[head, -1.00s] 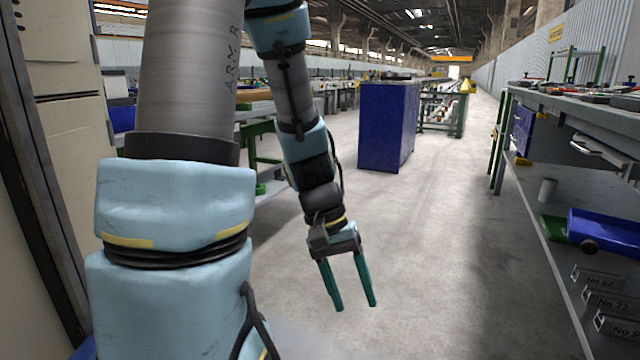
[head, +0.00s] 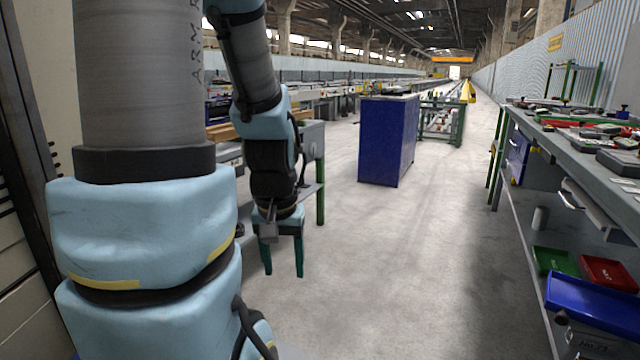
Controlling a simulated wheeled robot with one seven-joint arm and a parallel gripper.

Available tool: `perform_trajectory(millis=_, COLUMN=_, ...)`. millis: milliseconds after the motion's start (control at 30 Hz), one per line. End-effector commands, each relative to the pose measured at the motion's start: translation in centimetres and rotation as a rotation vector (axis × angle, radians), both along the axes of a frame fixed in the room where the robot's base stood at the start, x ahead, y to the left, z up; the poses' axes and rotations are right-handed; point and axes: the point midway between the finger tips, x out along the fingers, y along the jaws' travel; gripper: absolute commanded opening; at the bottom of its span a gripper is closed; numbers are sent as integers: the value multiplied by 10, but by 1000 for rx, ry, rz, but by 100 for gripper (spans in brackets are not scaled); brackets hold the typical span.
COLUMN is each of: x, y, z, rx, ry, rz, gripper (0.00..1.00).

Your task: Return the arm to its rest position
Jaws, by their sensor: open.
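My arm shows in the head view, with its large grey and light-blue links filling the left side. The forearm hangs down behind them. My gripper (head: 284,272) points downward at the lower centre-left, with its two green fingers apart and nothing between them. It hangs over the bare concrete floor, close to the near links of my arm. No object touches the fingers.
A blue cabinet (head: 387,140) stands in the aisle ahead. A workbench (head: 590,160) with tools runs along the right, with blue (head: 598,303), red (head: 607,271) and green bins (head: 553,261) below. A grey table (head: 314,150) stands behind my forearm. The aisle floor (head: 410,270) is clear.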

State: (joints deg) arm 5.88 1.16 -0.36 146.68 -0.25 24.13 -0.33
Motion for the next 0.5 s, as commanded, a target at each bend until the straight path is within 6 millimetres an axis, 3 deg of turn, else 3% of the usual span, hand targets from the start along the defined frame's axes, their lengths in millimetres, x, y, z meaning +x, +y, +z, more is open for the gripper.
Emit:
perform_trajectory(millis=33, x=0, y=0, z=33, rx=0, ry=0, rz=0, gripper=59)
perform_trajectory(millis=200, x=0, y=0, z=85, rx=0, ry=1, rz=0, gripper=59)
perform_trajectory(millis=400, x=0, y=0, z=135, rx=0, ry=1, rz=0, gripper=59)
perform_trajectory(millis=500, x=0, y=0, z=149, rx=0, ry=1, rz=0, gripper=59)
